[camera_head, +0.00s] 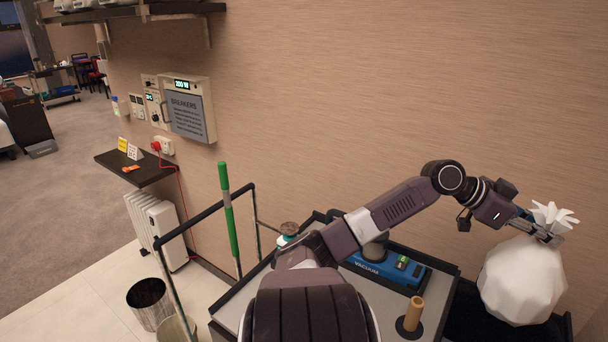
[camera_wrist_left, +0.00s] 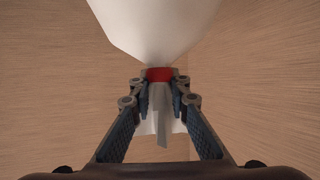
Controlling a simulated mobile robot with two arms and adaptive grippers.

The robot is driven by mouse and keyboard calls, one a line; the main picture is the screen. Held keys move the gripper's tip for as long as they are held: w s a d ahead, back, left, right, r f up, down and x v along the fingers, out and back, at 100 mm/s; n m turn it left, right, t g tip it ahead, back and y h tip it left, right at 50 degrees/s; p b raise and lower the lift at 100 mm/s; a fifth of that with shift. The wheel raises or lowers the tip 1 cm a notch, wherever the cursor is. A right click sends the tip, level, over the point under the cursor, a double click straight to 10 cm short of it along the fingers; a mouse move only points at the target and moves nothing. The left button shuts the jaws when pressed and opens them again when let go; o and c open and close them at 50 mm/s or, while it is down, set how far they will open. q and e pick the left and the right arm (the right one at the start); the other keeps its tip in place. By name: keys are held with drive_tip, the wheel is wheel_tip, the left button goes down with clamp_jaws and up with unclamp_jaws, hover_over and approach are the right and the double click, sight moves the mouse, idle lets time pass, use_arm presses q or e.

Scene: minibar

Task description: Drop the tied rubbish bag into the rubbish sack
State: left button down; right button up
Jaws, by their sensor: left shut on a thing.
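The tied rubbish bag (camera_head: 522,280) is white and full, with a ruffled top, at the right of the head view. My left gripper (camera_head: 540,232) is shut on its neck, just under the ruffle, and the bag hangs below it. In the left wrist view the fingers (camera_wrist_left: 160,88) close on the neck at a red tie (camera_wrist_left: 160,74), with the white bag (camera_wrist_left: 158,25) beyond. The black rubbish sack (camera_head: 480,312) shows in part below and left of the bag, at the cart's right end. The bag hides much of its opening. My right gripper is not in view.
The cart's grey top (camera_head: 232,308) carries a blue vacuum (camera_head: 385,272) and a wooden handle (camera_head: 414,312). A green pole (camera_head: 228,220) stands at its left. The wall is close behind the bag. A metal bin (camera_head: 150,304) stands on the floor at left.

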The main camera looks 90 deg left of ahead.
sight(532, 254)
use_arm(q)
drive_tip(key=shift+f+b, duration=2.1)
drive_tip(key=shift+f, duration=1)
drive_tip(key=shift+r, duration=0.1)
drive_tip(key=c, duration=1.8)
unclamp_jaws()
drive_tip(key=shift+o, duration=0.2)
drive_tip(key=shift+s, duration=0.2)
drive_tip(key=v, duration=1.1)
drive_tip(key=shift+s+a, duration=0.15)
drive_tip(key=shift+s, duration=0.2)
drive_tip(key=shift+r, duration=0.15)
